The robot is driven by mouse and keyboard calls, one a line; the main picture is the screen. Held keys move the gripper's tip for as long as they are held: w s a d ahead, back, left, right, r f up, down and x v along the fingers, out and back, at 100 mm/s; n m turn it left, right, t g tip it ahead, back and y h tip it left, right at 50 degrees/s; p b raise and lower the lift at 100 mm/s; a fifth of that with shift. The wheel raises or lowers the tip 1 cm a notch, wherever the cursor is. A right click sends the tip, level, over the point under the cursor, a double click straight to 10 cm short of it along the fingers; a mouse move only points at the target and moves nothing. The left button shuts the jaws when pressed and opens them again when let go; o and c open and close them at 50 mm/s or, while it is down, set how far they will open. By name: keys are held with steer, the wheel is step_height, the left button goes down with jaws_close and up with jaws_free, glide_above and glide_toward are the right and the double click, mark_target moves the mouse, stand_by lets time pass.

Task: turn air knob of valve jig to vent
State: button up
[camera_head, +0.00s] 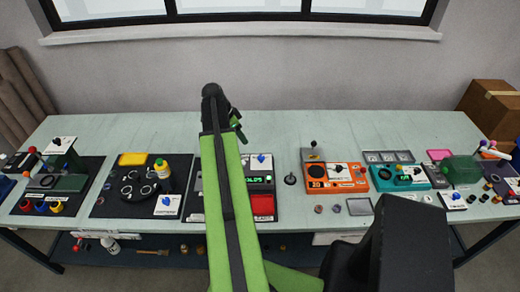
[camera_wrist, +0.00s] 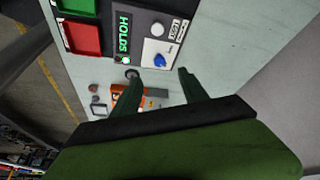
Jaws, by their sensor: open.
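A dark grey unit with a lit green display reading "HOLDS" stands mid-table, its casing showing in the wrist view (camera_wrist: 144,25). Its white plate carries a blue knob (camera_wrist: 159,60), which also shows in the head view (camera_head: 262,158). Small print on the plate is too small to read. My gripper (camera_wrist: 158,75) is open and empty. In the wrist view the blue knob shows between its fingertips, a little beyond them; I cannot tell the exact gap. In the head view my green arm reaches over the table and partly hides the unit; the gripper (camera_head: 237,121) is at the far side.
A red tray (camera_wrist: 82,38) and a green tray sit beside the display. A black mat (camera_head: 108,207) with a round holder and yellow-capped bottle lies left. The table's back strip is mostly clear.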

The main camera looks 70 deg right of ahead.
steer(key=s+d, duration=0.1)
steer(key=s, duration=0.1)
steer(key=b, duration=1.6)
glide_toward(261, 157)
steer(key=shift+m, duration=0.4)
steer(key=x, duration=0.8)
steer(key=shift+a+f, duration=0.1)
steer(key=shift+f, duration=0.2)
steer(key=shift+r, duration=0.1)
jaws_close()
